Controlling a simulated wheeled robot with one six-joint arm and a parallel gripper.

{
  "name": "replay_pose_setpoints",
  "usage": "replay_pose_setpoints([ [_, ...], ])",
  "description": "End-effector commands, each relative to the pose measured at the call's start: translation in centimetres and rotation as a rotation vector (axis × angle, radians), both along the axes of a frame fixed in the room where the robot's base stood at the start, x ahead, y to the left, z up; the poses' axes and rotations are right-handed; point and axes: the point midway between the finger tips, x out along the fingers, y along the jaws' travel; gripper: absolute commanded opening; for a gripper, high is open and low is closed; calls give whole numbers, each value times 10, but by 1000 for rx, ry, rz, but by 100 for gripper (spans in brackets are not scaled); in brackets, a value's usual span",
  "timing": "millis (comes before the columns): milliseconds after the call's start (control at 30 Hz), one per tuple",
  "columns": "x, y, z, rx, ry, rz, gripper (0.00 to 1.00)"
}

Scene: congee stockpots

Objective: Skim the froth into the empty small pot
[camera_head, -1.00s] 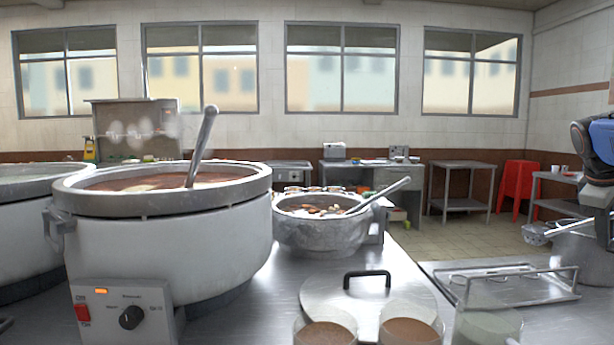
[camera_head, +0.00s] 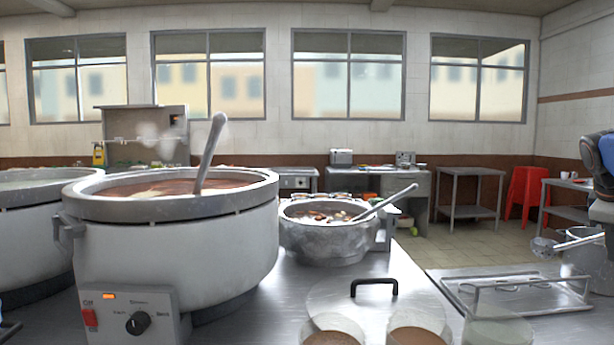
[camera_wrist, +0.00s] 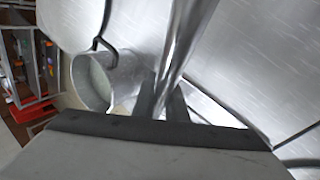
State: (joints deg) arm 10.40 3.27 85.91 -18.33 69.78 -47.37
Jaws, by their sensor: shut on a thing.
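My gripper (camera_wrist: 161,102) is shut on a metal handle (camera_wrist: 186,45) in the wrist view. In the head view a skimmer or ladle (camera_head: 545,246) with a round head sticks out leftward at the right edge, over or beside a small metal pot (camera_head: 588,262). A small metal pot (camera_wrist: 95,82) with a pale interior shows left of my fingers in the wrist view; I cannot tell what it holds. A large stockpot (camera_head: 180,245) at left holds brown liquid with a pale froth patch (camera_head: 165,188). A ladle (camera_head: 209,155) leans in it.
A smaller pot (camera_head: 325,240) with its own ladle (camera_head: 388,201) stands in the middle. Another large pot (camera_head: 30,240) is at far left. A lid (camera_head: 425,292), glass containers (camera_head: 497,330) and a wire rack tray (camera_head: 520,290) occupy the front counter.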

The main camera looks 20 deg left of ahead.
Motion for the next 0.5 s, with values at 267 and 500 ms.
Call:
replay_pose_setpoints([
  [267, 0, 0, -13, 0, 0, -1, 0],
  [500, 0, 0, -25, 0, 0, -1, 0],
])
